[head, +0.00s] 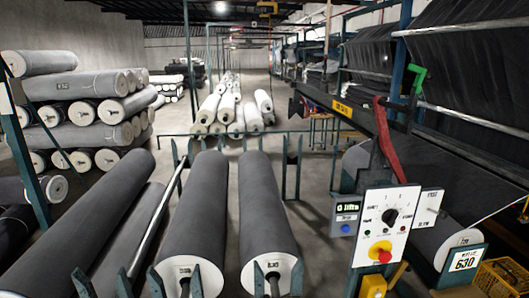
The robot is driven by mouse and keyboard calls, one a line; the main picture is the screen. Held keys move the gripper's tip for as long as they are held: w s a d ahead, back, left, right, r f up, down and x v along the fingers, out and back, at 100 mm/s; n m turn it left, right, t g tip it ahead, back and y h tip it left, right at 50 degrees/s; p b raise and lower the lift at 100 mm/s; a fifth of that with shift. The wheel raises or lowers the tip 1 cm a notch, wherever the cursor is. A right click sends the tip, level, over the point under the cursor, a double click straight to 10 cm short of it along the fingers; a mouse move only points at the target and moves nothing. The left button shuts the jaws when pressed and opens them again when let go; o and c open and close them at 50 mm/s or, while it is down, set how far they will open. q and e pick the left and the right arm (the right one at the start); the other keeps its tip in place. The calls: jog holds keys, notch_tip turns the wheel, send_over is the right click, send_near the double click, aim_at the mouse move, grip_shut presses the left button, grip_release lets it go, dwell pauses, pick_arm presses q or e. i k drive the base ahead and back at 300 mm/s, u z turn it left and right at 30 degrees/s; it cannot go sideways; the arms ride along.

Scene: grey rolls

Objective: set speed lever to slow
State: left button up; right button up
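A white control panel (379,231) stands at the right on the machine's front. It carries a black rotary knob (390,217) with small marks around it and a red push button on yellow (380,251). A smaller white plate (428,208) beside it has a short lever and lettering too small to read. Neither of my grippers is in view.
A display box (346,216) with a blue button sits left of the panel. Large grey rolls (266,210) lie on green racks in the foreground. A yellow crate (499,278) and a plate marked 630 (465,260) are at the lower right. Open floor lies between rolls and machine.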

aim_at(443, 214)
jog(key=u, duration=0.95)
jog(key=i, duration=0.1)
jog(key=z, duration=2.3)
